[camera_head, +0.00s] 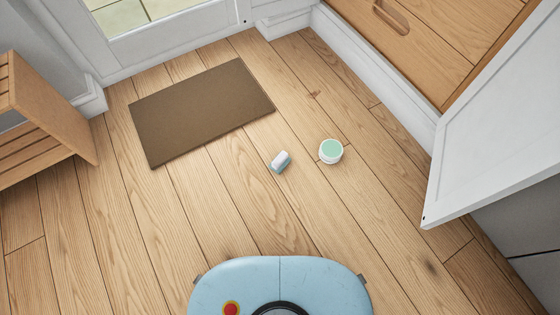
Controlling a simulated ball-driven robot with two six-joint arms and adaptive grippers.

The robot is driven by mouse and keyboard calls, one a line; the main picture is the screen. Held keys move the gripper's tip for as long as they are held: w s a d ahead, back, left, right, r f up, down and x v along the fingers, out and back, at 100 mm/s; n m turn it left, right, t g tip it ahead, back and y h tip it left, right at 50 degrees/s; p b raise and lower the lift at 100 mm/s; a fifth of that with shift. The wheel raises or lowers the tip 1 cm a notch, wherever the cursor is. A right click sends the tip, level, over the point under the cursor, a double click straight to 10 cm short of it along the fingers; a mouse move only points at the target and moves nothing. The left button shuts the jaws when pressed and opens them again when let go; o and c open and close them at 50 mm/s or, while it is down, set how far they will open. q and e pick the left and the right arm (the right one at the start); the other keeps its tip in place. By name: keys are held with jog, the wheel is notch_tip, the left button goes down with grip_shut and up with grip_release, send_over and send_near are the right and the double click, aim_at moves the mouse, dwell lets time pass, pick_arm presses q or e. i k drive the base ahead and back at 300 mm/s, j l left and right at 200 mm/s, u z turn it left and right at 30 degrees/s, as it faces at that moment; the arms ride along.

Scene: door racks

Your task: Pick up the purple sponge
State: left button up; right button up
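No clearly purple thing shows in the head view. Neither of my grippers is in view.
A brown doormat (201,110) lies in front of the white door (160,35). A slatted wooden rack (40,130) stands at left. At right are a white panel (500,130) and wooden drawer front (430,40). The floor between my base and the small objects is clear.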

aim_at(282, 159)
jog(key=i+j+z, duration=0.15)
jog(key=i+j, duration=0.2)
jog(key=i+j+z, duration=0.1)
jog(key=i+j, duration=0.2)
jog(key=j, duration=0.35)
